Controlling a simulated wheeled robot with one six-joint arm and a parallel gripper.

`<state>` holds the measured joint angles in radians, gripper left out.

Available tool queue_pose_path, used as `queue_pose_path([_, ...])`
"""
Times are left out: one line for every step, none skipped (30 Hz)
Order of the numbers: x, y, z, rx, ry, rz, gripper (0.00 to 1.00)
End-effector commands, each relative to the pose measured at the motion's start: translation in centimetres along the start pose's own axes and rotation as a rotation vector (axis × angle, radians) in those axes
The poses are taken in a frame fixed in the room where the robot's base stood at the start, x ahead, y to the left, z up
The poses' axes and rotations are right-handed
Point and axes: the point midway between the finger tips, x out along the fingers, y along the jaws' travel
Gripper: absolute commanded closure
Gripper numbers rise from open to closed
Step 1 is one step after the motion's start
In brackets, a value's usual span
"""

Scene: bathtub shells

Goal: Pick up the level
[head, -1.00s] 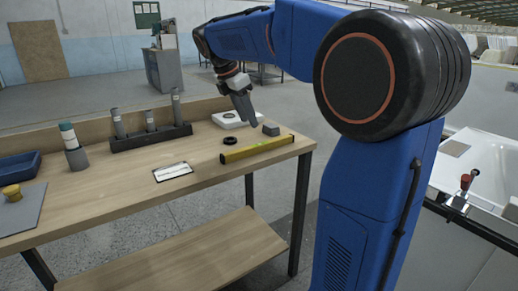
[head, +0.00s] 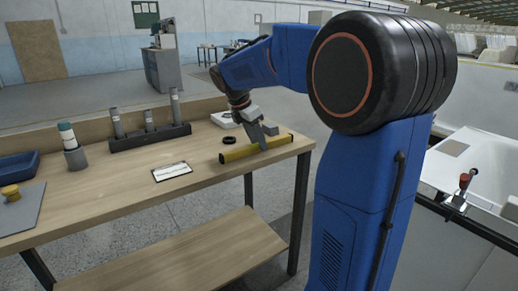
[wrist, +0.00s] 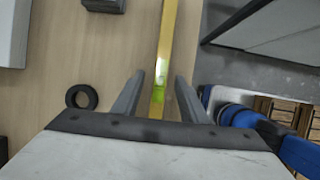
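The level (head: 240,153) is a long yellow bar lying on the wooden bench near its right front edge. In the wrist view the level (wrist: 168,40) runs from the top edge down between my fingers, with a green vial near its lower visible end. My gripper (head: 263,147) is over the level in the head view. In the wrist view my gripper (wrist: 158,88) is open, with one finger on each side of the level and a gap on both sides. Whether the fingertips touch the bench is hard to tell.
A black ring (wrist: 82,97) lies left of the level on the bench (head: 120,203). A dark grey block (wrist: 104,4) and a white device (head: 222,120) stand behind it. A white card (head: 172,171) lies to the left. The bench's right edge is close to the level.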

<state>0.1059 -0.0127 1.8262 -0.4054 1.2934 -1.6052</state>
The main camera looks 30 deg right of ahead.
Motion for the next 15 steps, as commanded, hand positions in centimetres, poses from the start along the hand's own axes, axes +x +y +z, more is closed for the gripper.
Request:
queue_pose_path([0.09, 0.0, 0.0, 0.0, 0.0, 0.0, 0.61])
queue_pose_path([0.11, 0.01, 0.0, 0.0, 0.0, 0.0, 0.61])
queue_pose_path([0.11, 0.01, -0.01, 0.0, 0.0, 0.001, 0.61])
queue_pose_path([0.1, 0.01, -0.01, 0.0, 0.0, 0.001, 0.61])
queue_pose_path([0.09, 0.01, -0.01, 0.0, 0.0, 0.001, 0.61])
queue_pose_path([0.09, 0.01, -0.01, 0.0, 0.0, 0.0, 0.61])
queue_pose_path([0.09, 0.01, -0.01, 0.0, 0.0, 0.0, 0.66])
queue_pose_path([0.09, 0.01, -0.01, 0.0, 0.0, 0.0, 0.73])
queue_pose_path([0.09, 0.01, -0.01, 0.0, 0.0, 0.0, 0.82])
queue_pose_path([0.09, 0.01, -0.01, 0.0, 0.0, 0.0, 0.9])
queue_pose_path([0.08, 0.01, -0.01, 0.0, 0.0, 0.0, 0.97])
queue_pose_path([0.08, 0.01, -0.01, 0.0, 0.0, 0.0, 1.0])
queue_pose_path([0.08, 0.01, -0.02, 0.0, 0.0, 0.0, 1.0])
queue_pose_path([0.06, 0.01, 0.0, 0.0, 0.0, 0.001, 1.0])
queue_pose_path([0.06, 0.01, 0.0, 0.0, 0.0, 0.001, 1.0])
